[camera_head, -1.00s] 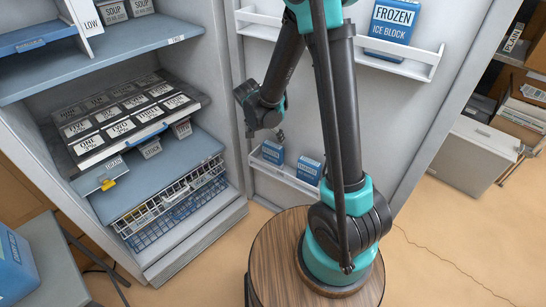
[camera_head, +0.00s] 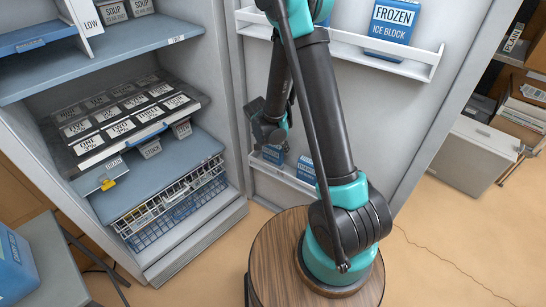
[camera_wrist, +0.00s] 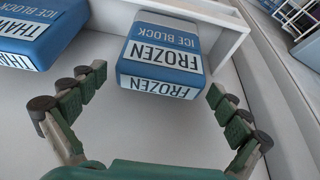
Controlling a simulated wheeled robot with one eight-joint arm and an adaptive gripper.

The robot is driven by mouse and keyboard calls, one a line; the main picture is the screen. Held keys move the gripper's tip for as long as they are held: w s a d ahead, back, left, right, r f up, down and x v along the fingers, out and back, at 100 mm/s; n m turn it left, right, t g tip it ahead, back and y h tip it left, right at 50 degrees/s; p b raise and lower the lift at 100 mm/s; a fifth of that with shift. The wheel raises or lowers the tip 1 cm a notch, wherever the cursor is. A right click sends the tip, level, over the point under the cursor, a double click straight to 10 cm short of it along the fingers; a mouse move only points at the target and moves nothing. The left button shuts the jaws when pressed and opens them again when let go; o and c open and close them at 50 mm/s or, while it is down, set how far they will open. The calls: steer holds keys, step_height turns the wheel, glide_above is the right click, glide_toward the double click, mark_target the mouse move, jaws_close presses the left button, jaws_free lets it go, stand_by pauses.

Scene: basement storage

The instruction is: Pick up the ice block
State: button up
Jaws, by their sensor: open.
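My gripper (camera_wrist: 148,115) is open and empty, its two green-and-black fingers spread wide. In the wrist view a blue ice block (camera_wrist: 165,55) with white "FROZEN ICE BLOCK" labels appears upside down just beyond the fingertips, roughly between them and apart from them. A second blue ice block (camera_wrist: 38,25), with a partly cut-off "THAW" label, lies to its left. In the head view my gripper (camera_head: 268,138) hangs by the lower door shelf, partly covering one blue block (camera_head: 272,154). Another blue block (camera_head: 306,168) stands beside it. A larger-looking "FROZEN ICE BLOCK" (camera_head: 393,22) stands on the upper door shelf.
The white lower door shelf (camera_head: 285,182) has a raised rim around the blocks. The upper door shelf (camera_head: 400,68) juts out above right. The open fridge at left holds a tray of labelled containers (camera_head: 125,118) and a wire basket (camera_head: 175,205).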

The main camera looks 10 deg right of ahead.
steer(key=c, duration=1.8)
steer(key=shift+r, duration=0.15)
steer(key=shift+c, duration=0.2)
